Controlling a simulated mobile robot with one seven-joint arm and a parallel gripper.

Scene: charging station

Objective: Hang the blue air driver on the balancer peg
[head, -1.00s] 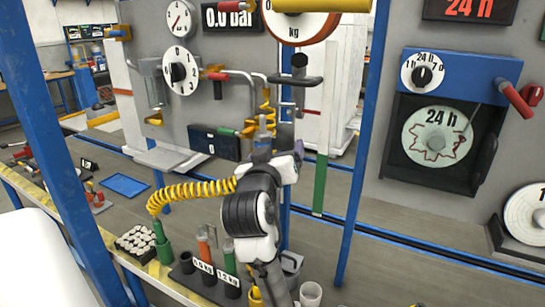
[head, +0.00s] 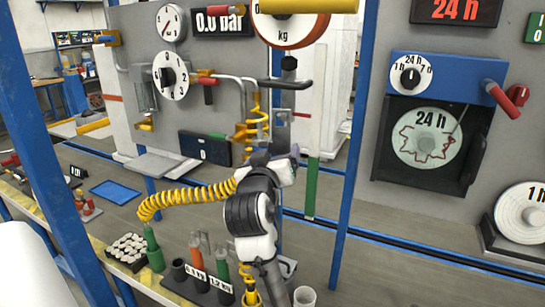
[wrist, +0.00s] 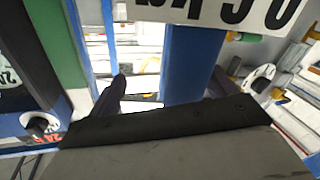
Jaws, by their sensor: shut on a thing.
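My gripper (head: 290,157) is raised at the middle of the head view, in front of the panel. It is shut on a small blue-grey body, which I take to be the blue air driver (head: 282,122); it stands up above the fingers and is partly hidden. The balancer (head: 290,28) is the orange-rimmed kg dial at the top. A dark peg or bar (head: 292,84) hangs under it, above my gripper; a gap shows between them. In the wrist view the dark fingers flank a blue area, and I cannot tell whether it is the driver.
A rack (head: 190,285) with orange and green tools stands at the bench front. A yellow coiled hose (head: 185,197) runs from a green fitting (head: 153,248) to my arm. A blue post (head: 345,200) stands to the right. A blue tray (head: 120,190) lies at the left.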

